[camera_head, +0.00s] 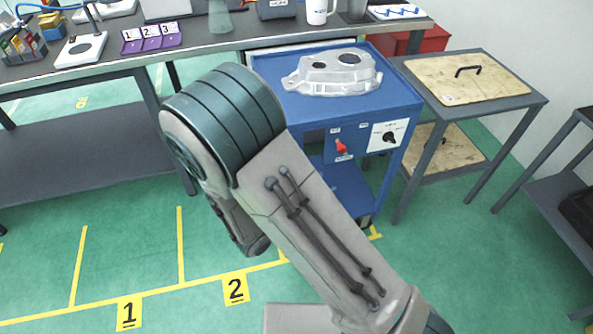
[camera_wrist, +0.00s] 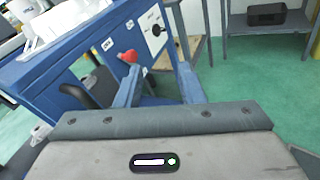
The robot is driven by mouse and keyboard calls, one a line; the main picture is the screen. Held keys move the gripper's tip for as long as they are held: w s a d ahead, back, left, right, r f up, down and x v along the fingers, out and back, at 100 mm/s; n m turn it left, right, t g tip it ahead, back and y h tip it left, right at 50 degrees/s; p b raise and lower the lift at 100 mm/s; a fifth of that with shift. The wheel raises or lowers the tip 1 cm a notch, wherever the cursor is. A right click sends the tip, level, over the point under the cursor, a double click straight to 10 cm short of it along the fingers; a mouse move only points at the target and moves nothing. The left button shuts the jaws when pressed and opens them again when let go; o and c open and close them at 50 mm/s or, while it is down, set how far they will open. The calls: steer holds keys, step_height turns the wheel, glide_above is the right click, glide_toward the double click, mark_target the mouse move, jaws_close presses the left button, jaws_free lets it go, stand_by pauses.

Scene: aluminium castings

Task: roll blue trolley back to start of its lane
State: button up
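In the wrist view the trolley's blue body (camera_wrist: 60,68) fills the left, with the red lever (camera_wrist: 128,57) just beyond my left finger. My gripper (camera_wrist: 158,78) has its fingers apart with nothing seen between them. A dark curved bar (camera_wrist: 72,93) shows left of the fingers. My arm hides part of the trolley in the head view.
A grey table with a wooden lid (camera_head: 468,79) stands close right of the trolley. The workbench (camera_head: 215,40) runs behind. Open floor lies in front.

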steer(key=a+f+n+t+y+b, duration=0.2)
steer(key=a+f+n+t+y, duration=0.5)
steer(key=a, duration=0.3)
steer(key=shift+n+g+h, duration=0.3)
steer(key=shift+n+g, duration=0.4)
steer(key=x, duration=1.3)
steer(key=shift+w+d+f, duration=0.2)
steer(key=shift+w+f, duration=0.05)
steer(key=shift+w, duration=0.1)
jaws_close()
